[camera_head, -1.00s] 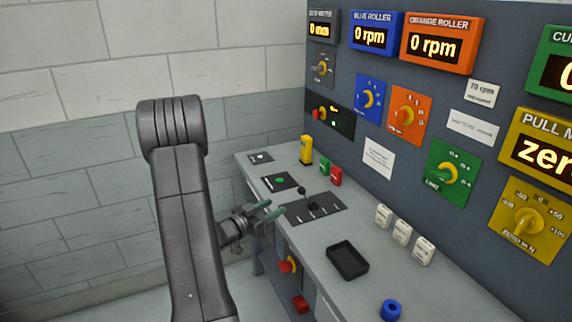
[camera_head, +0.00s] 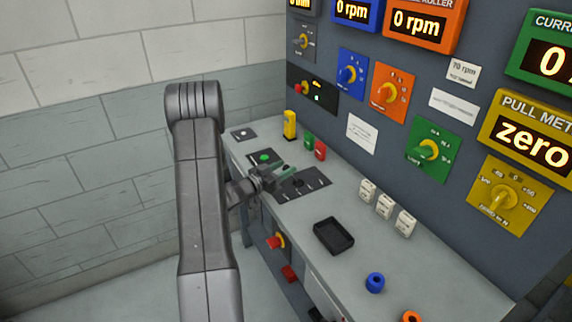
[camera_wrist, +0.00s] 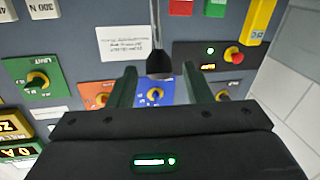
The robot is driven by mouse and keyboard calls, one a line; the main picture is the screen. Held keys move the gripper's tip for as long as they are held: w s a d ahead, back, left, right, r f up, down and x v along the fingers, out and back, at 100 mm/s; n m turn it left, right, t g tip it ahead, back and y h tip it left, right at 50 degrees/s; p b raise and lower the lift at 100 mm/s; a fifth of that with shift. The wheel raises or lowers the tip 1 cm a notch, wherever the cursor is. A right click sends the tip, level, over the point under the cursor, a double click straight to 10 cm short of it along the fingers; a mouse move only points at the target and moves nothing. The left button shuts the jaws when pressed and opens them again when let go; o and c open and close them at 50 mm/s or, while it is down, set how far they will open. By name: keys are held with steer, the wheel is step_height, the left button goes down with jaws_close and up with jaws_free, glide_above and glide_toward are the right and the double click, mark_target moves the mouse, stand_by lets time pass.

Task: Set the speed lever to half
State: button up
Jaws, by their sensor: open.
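The speed lever's dark plate (camera_head: 317,183) lies on the bench with several small pale marks along its front edge. Its lever is mostly hidden by my gripper in the head view. In the wrist view the lever (camera_wrist: 158,62) shows as a black knob on a thin metal stem, between the two green fingers. My gripper (camera_head: 287,172) is open over the plate's left part in the head view, and its fingers also show in the wrist view (camera_wrist: 160,85). A gap shows on both sides of the knob. I cannot tell which mark the lever stands at.
A green button plate (camera_head: 264,158), a yellow block (camera_head: 290,125) and green and red blocks (camera_head: 320,149) stand near the lever plate. The dial panel rises behind.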

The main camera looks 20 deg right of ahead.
steer(key=shift+x, duration=0.8)
jaws_close()
